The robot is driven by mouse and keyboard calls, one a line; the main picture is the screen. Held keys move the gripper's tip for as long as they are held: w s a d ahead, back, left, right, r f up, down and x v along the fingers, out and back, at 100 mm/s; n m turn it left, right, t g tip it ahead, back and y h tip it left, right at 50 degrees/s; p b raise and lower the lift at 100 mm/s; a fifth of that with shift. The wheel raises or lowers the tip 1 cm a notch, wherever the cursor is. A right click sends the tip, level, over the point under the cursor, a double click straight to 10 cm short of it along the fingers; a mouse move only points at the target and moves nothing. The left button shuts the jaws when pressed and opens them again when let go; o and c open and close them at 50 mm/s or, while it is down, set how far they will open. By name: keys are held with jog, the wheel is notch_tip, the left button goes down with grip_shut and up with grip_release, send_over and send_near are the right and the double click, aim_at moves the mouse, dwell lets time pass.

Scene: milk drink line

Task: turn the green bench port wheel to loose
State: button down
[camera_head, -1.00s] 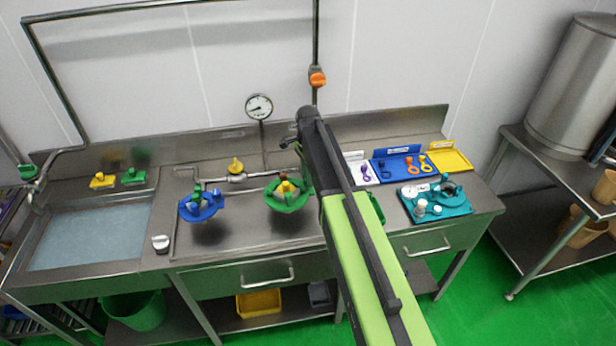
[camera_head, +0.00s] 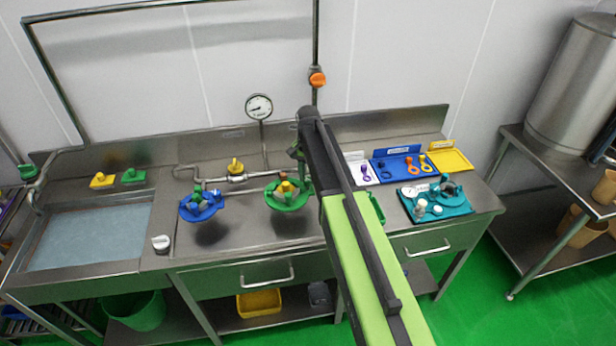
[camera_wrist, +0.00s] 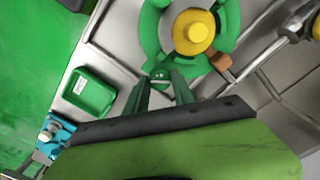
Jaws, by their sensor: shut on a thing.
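The green port wheel (camera_head: 287,203) has a yellow hub (camera_head: 286,186) and sits on the steel bench, left of my arm. In the wrist view the wheel (camera_wrist: 149,35) fills the top middle, with its round yellow hub (camera_wrist: 194,31) and a brown piece (camera_wrist: 221,62) at its lower right edge. My gripper (camera_wrist: 161,86) has its two dark green fingers shut on the green wheel at its near rim, around a small green knob with a pale mark. In the head view my arm partly hides the gripper. I cannot read the wheel's turn position.
A blue wheel (camera_head: 201,207) stands to the left. Pipes with a yellow valve (camera_head: 235,167) and a gauge (camera_head: 259,107) run behind. A teal tray (camera_head: 435,204) with parts lies right of my arm. A green tray (camera_wrist: 90,93) lies beside my gripper in the wrist view.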

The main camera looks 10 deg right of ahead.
jog(key=n, duration=0.4)
jog(key=shift+n, duration=0.3)
jog(key=n, duration=0.3)
jog(key=shift+n, duration=0.4)
jog(key=n, duration=0.4)
jog(key=shift+n, duration=2.1)
jog(key=c, duration=1.1)
grip_release()
jog(key=shift+o, duration=0.2)
jog(key=shift+r, duration=0.1)
